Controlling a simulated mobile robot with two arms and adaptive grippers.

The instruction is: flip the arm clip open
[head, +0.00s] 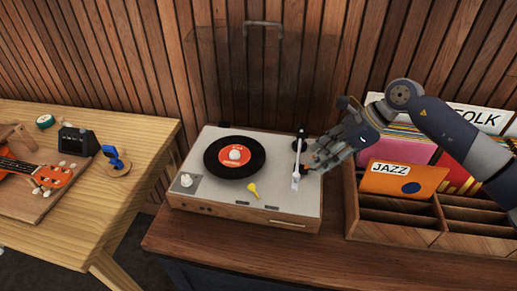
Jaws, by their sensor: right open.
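The turntable (222,205) sits on the brown cabinet with a black record (214,165) with an orange label on its platter. The tonearm (298,160) runs along its right side, from a dark pivot (301,134) at the back to a white headshell (295,183) at the front. The arm clip is too small to make out and may be hidden by my gripper. My right gripper (314,164) is open, with its fingertips close to the right of the tonearm; I cannot tell whether they touch anything. My left gripper is not in view.
A clear raised dust cover (262,75) stands behind the turntable. To the left, a wooden table (80,240) holds a ukulele (38,174) and small items. The cabinet front is clear.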

